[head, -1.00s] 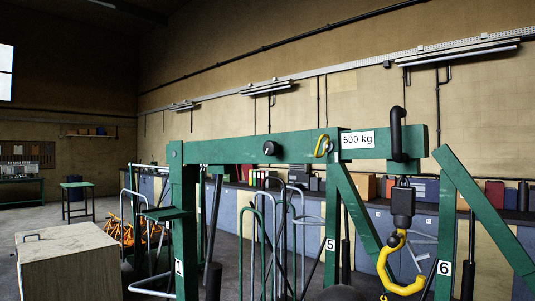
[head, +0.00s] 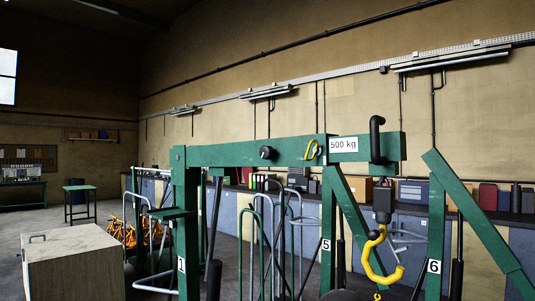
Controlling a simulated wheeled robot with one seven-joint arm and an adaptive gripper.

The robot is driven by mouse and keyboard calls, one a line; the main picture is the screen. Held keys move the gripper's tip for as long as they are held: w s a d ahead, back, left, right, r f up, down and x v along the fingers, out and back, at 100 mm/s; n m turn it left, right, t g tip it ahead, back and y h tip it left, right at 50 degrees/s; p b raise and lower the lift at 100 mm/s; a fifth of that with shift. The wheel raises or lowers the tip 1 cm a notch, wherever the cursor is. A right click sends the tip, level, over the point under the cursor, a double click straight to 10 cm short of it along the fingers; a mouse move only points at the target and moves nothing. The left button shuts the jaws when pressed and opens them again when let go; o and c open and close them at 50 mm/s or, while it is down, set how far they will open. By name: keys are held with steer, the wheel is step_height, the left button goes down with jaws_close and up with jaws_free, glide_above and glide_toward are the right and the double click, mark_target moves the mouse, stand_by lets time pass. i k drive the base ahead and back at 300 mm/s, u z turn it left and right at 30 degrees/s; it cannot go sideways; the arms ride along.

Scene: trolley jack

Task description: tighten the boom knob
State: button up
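A round black knob (head: 266,153) sits on the side of the green boom (head: 225,155), left of the boom's middle. It looks close against the boom; I cannot tell how tight it is. The boom lies nearly level, with a "500 kg" label (head: 344,145) and a black bent handle (head: 376,140) near its right end. A yellow hook (head: 376,258) hangs below that end from a black block (head: 382,200). My gripper is not in view.
Green posts marked 1 (head: 186,235), 5 (head: 327,225) and 6 (head: 435,235) stand around the boom. A pale box (head: 75,270) stands at lower left. Bent metal handles (head: 262,220) crowd the space under the boom. A long cluttered counter (head: 500,216) runs along the back wall.

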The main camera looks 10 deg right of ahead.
mark_target(266, 153)
steer(key=z, duration=0.15)
steer(key=k, duration=0.15)
steer(key=u, duration=0.85)
steer(key=i, duration=0.75)
steer(key=z, duration=0.15)
